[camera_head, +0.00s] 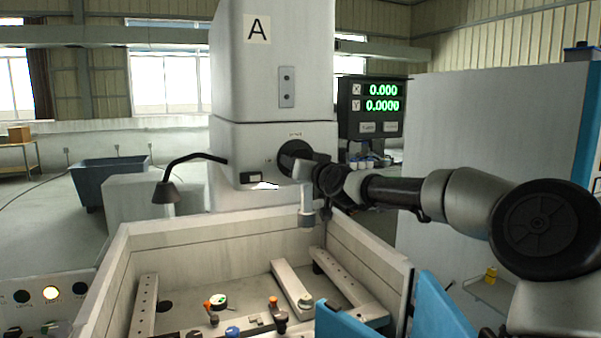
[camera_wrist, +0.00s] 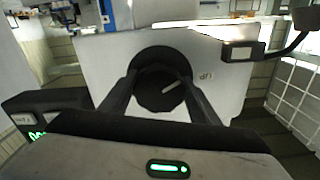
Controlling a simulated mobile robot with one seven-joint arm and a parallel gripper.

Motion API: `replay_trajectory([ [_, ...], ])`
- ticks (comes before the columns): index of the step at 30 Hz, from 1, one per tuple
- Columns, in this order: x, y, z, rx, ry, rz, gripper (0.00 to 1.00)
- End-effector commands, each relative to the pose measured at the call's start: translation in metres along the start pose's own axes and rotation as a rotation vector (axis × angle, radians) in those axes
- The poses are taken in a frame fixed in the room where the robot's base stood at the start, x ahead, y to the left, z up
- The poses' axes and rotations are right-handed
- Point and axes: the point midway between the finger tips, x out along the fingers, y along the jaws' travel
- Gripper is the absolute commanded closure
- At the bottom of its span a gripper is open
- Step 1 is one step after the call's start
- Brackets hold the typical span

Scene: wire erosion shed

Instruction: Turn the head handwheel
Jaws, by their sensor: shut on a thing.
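The head handwheel (camera_head: 294,154) is a round black knob on the front of the white machine head (camera_head: 230,135), under the column marked "A". In the wrist view the handwheel (camera_wrist: 154,91) sits between the two dark fingers, with a pale line mark on its face pointing to the upper right. My gripper (camera_wrist: 158,92) is shut on the handwheel, one finger on each side. In the head view my gripper (camera_head: 308,166) partly covers the handwheel.
A bent black lamp (camera_head: 168,190) is at the left. Below is an open tank (camera_head: 345,240) with rails and clamps inside. Blue panels (camera_head: 345,322) are in front.

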Motion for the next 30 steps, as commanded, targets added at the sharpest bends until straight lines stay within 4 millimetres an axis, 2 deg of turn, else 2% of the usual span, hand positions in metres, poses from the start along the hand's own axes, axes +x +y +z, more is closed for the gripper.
replay_trajectory([
  [3,0.0000,-0.0002,0.0047,0.098,0.004,-0.001,0.67],
  [15,0.0000,-0.0021,0.0014,0.401,0.003,-0.002,0.67],
  [30,0.0001,-0.0023,-0.0012,0.548,0.001,-0.001,0.67],
])
